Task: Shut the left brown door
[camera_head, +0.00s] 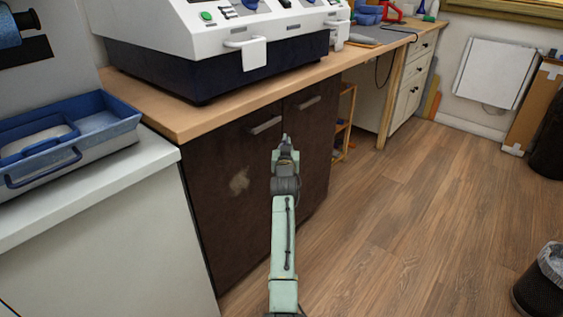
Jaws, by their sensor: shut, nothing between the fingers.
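The left brown door (228,190) is the larger dark panel under the wooden counter, with a pale worn patch on it and a light metal handle (265,125) near its upper right. It looks flush with the cabinet front. The right brown door (312,145) is beside it with its own handle (309,103). My gripper (285,140) is shut and empty, pointing up and away in front of the doors near the seam between them. My arm covers the lower part of that seam. I cannot tell whether the fingertips touch a door.
A wooden counter (180,112) above holds a white and dark blue machine (225,55). A white cabinet with a blue tray (105,113) stands at the left. White drawers (412,85) are beyond. A bin (542,288) stands at lower right. The wood floor (420,220) is clear.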

